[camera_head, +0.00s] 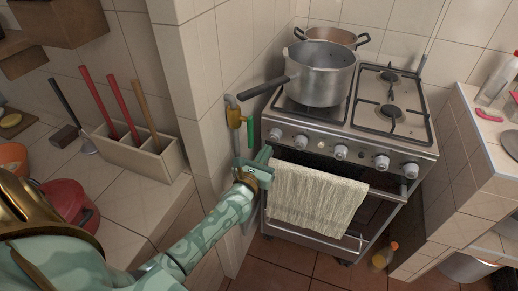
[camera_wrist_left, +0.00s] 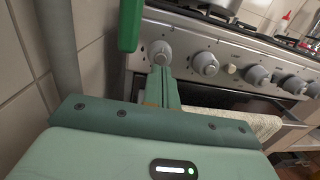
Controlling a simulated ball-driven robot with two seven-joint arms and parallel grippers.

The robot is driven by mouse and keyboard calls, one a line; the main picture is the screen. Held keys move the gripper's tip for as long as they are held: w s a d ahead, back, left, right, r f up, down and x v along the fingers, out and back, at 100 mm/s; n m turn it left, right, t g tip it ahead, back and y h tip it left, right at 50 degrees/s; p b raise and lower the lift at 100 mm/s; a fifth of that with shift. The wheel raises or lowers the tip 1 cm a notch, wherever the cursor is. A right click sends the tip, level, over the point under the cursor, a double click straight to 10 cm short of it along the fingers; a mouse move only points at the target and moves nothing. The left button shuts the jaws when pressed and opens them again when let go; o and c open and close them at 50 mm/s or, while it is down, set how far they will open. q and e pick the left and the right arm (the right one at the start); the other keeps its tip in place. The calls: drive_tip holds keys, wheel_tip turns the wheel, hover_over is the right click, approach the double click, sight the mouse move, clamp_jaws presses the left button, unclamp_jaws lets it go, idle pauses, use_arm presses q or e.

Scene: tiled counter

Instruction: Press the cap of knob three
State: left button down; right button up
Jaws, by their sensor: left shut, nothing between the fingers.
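The stove (camera_head: 352,170) has a row of several grey knobs along its front panel. Counting from the left, knob three (camera_head: 341,151) is near the middle of the row; it also shows in the left wrist view (camera_wrist_left: 257,75). My left gripper (camera_head: 266,153) is shut and empty at the left end of the panel. In the left wrist view its closed fingertips (camera_wrist_left: 161,70) overlap the lower edge of the leftmost knob (camera_wrist_left: 160,50); I cannot tell if they touch it. Knob three is apart from them, to their right. My right gripper is not in view.
A cream towel (camera_head: 315,196) hangs on the oven rail below the knobs. A green valve handle (camera_wrist_left: 130,25) is close to the left gripper, beside the tiled wall. A pot (camera_head: 320,75) with a long handle sticking out left stands on the stove.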

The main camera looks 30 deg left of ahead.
use_arm(q)
drive_tip(key=s+d+p, duration=0.1)
drive_tip(key=s, duration=0.9)
drive_tip(key=shift+d+f, duration=0.35)
drive_tip(key=shift+f, duration=0.1)
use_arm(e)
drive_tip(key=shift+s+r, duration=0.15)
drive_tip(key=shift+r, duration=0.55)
use_arm(q)
drive_tip(key=shift+s, duration=0.1)
